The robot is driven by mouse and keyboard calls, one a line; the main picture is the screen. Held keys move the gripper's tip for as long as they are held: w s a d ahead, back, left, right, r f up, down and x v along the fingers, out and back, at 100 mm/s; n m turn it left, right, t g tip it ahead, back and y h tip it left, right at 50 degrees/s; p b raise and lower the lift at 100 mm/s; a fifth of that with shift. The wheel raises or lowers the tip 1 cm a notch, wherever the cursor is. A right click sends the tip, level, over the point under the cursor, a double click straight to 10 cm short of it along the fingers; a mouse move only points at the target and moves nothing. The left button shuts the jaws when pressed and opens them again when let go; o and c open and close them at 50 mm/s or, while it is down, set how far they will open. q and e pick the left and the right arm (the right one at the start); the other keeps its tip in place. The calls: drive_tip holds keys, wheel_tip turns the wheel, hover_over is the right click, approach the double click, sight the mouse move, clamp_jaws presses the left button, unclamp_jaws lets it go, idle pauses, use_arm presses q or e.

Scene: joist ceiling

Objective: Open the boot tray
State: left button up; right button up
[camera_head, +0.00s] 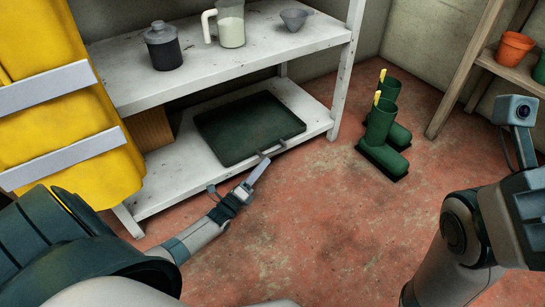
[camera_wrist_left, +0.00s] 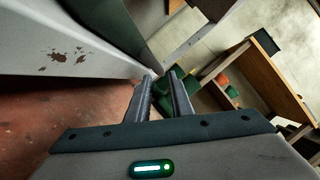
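The boot tray (camera_head: 240,128) is a dark green, shallow rectangular tray with a raised rim. It lies flat on the lower board of the white shelf unit. Its small handle (camera_head: 277,149) sticks out from the front edge. My left gripper (camera_head: 265,159) is at the front of the tray, with its fingertips close to the handle; contact is not clear. In the left wrist view the two fingers (camera_wrist_left: 161,76) stand a little apart, with no clearly held object between them. My right arm shows at the right, but its gripper is outside the frame.
The white shelf unit (camera_head: 183,193) holds a dark jar (camera_head: 164,52), a measuring jug (camera_head: 231,30) and a funnel (camera_head: 296,18) on top. Green boots (camera_head: 383,142) stand on the floor to the right. Yellow cloth (camera_head: 60,120) hangs at left. The red floor in front is clear.

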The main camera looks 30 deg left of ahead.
sight(273, 152)
use_arm(q)
drive_tip(key=b+x, duration=0.2)
drive_tip(key=x, duration=0.4)
drive_tip(key=shift+w, duration=0.25)
clamp_jaws()
